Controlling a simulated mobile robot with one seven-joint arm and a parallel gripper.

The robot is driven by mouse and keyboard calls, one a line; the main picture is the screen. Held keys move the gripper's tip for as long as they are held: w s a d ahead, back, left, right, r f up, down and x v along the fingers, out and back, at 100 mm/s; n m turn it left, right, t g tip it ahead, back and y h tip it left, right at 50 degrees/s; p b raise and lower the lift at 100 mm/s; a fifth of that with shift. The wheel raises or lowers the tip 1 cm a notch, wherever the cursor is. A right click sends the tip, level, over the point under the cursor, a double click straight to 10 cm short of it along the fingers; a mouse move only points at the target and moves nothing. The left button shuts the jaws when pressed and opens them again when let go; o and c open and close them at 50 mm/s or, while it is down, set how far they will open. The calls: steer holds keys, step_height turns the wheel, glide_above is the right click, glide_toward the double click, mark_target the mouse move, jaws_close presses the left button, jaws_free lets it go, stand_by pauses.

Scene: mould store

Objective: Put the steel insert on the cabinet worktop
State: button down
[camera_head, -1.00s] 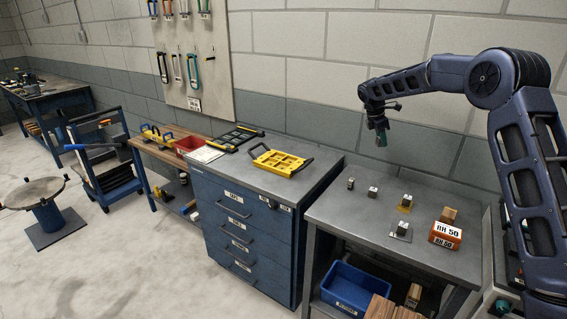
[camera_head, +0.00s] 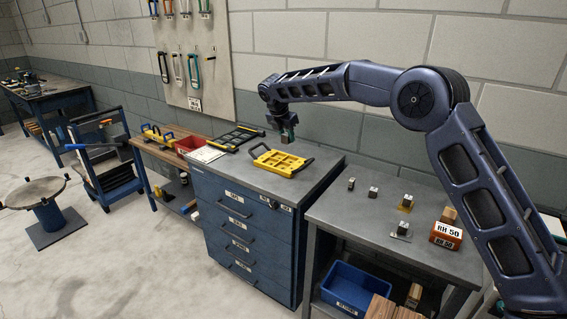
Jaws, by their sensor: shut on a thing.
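My gripper (camera_head: 287,132) is over the far part of the grey cabinet worktop (camera_head: 237,173), behind the yellow tray. It is shut on a small block, taken to be the steel insert (camera_head: 287,140), mostly hidden by the fingers. The block is close to the worktop surface; I cannot tell whether it touches. The worktop tops a blue drawer cabinet (camera_head: 240,225).
A yellow tray with black handles (camera_head: 281,162) lies on the worktop in front of my gripper, and a black frame (camera_head: 236,138) lies left. The worktop's right end is clear. Several small metal blocks and an orange labelled block (camera_head: 446,235) stand on the steel table at right.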

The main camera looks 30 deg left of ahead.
mark_target(285, 184)
steer(key=shift+s+a, duration=0.3)
steer(key=shift+s, duration=0.15)
steer(key=shift+s+a+f, duration=0.1)
steer(key=shift+s+f, duration=0.05)
steer(key=shift+f, duration=0.15)
step_height(285, 184, down, 19)
steer(key=shift+f, duration=0.15)
steer(key=shift+f, duration=0.15)
steer(key=c, duration=1.1)
jaws_free()
steer(key=v, duration=1.2)
